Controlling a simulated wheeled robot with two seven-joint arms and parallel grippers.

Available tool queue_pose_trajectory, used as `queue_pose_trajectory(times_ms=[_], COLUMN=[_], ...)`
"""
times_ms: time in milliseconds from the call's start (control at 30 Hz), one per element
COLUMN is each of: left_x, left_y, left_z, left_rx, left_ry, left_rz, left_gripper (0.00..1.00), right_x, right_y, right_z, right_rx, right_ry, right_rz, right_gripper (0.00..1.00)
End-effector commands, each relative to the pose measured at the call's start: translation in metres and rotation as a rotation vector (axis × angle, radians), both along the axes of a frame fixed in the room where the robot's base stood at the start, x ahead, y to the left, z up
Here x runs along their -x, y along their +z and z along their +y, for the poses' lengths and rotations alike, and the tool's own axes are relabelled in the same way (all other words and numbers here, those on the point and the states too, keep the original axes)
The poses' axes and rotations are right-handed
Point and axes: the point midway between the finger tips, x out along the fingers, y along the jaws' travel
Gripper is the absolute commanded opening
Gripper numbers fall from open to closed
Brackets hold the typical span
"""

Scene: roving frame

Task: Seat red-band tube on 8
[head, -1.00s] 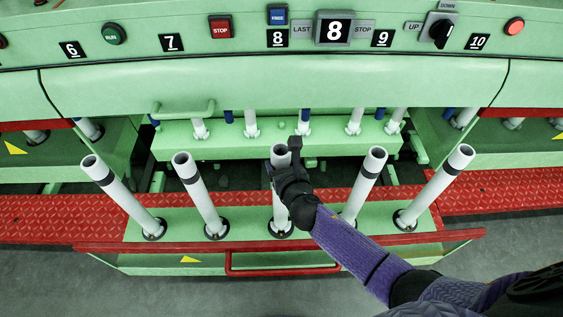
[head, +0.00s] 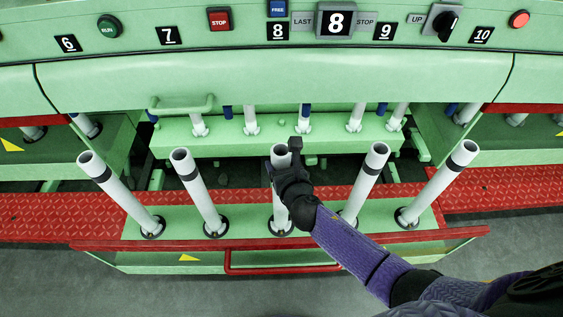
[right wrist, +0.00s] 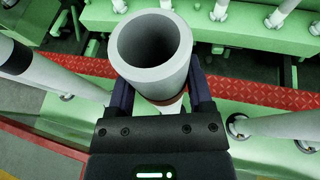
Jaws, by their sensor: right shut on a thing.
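A pale grey tube (head: 279,205) stands at the middle position of the front row, below the number 8 plate (head: 278,31). My right gripper (head: 283,165) is shut around its upper part and hides much of it in the head view. In the right wrist view, the tube's open round mouth (right wrist: 151,50) rises between the fingers of my right gripper (right wrist: 160,98). A sliver of reddish band shows just below the mouth there. The tube's foot meets a dark ring; I cannot tell whether it is fully down. My left gripper is not in view.
Black-banded tubes lean outward on both sides, the nearest ones at left (head: 199,190) and right (head: 364,185). A red tread strip (head: 245,195) runs behind them. A green rail (head: 225,143) with shorter tubes lies farther back, under the green panel.

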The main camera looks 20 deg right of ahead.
Motion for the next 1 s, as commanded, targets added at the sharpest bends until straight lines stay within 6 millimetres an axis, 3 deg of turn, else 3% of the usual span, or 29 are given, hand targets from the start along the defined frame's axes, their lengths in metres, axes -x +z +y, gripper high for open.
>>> queue_pose_trajectory(times_ms=[367, 400, 533, 1000], left_x=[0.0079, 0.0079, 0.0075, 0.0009], left_y=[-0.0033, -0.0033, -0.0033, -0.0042], left_z=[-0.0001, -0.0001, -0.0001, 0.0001], left_rx=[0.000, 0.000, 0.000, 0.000], left_ry=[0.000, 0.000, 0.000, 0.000], left_rz=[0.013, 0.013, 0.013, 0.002], left_gripper=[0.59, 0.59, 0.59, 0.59], right_x=[-0.0001, -0.0001, -0.0001, 0.0000], right_y=[-0.0049, -0.0048, -0.0049, -0.0052], right_z=[-0.0001, -0.0001, -0.0001, -0.0001], right_rx=[0.000, 0.001, 0.000, 0.000], right_ry=[0.000, 0.000, 0.000, 0.000], right_rz=[0.000, 0.000, 0.000, 0.000], right_gripper=[0.00, 0.73, 1.00, 1.00])
